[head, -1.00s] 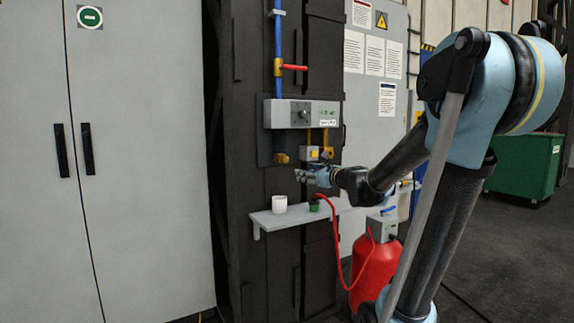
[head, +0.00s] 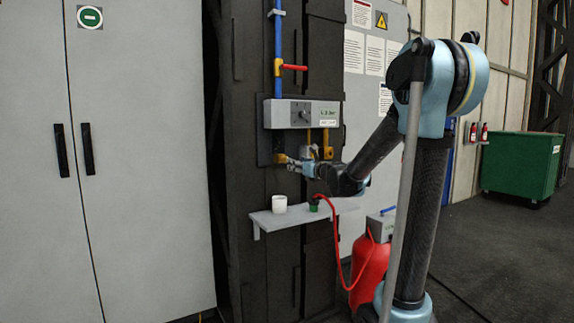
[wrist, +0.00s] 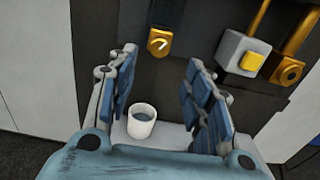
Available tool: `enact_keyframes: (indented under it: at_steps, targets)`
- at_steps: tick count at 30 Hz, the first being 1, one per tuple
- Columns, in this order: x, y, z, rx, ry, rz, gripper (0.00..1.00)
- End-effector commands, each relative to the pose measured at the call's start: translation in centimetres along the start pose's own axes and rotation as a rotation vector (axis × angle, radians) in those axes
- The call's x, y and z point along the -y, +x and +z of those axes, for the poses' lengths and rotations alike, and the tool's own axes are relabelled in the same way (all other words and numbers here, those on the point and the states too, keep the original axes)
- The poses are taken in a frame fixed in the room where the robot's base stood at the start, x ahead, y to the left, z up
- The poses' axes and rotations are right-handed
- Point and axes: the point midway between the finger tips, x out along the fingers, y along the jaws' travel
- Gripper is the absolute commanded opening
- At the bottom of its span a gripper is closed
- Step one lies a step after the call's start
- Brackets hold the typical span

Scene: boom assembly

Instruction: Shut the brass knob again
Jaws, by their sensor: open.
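A brass knob (wrist: 159,42) with a pale mark on its round face sits on the dark panel. In the wrist view it lies just beyond and between my fingertips. In the head view the brass knob (head: 280,158) is below the grey control box, close to my fingertips. My gripper (wrist: 161,60) is open and empty, its blue-padded fingers spread wide. In the head view my gripper (head: 292,165) points left at the knob; whether it touches cannot be told. A second brass fitting (wrist: 290,71) is to the right, beside a grey box with a yellow button (wrist: 252,61).
A white cup (head: 279,204) and a green-black piece (head: 314,205) with a red hose stand on a grey shelf (head: 268,222) below my gripper. The grey control box (head: 301,113) is above. A red tank (head: 367,262) stands on the floor at right.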

Motion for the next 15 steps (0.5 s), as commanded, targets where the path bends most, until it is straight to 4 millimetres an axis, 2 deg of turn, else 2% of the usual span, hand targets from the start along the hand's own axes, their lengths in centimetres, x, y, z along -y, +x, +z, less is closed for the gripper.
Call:
enact_keyframes:
  at_steps: [15]
  targets:
    - [0.0,7.2,0.0,0.0,-0.001,0.001,0.46]
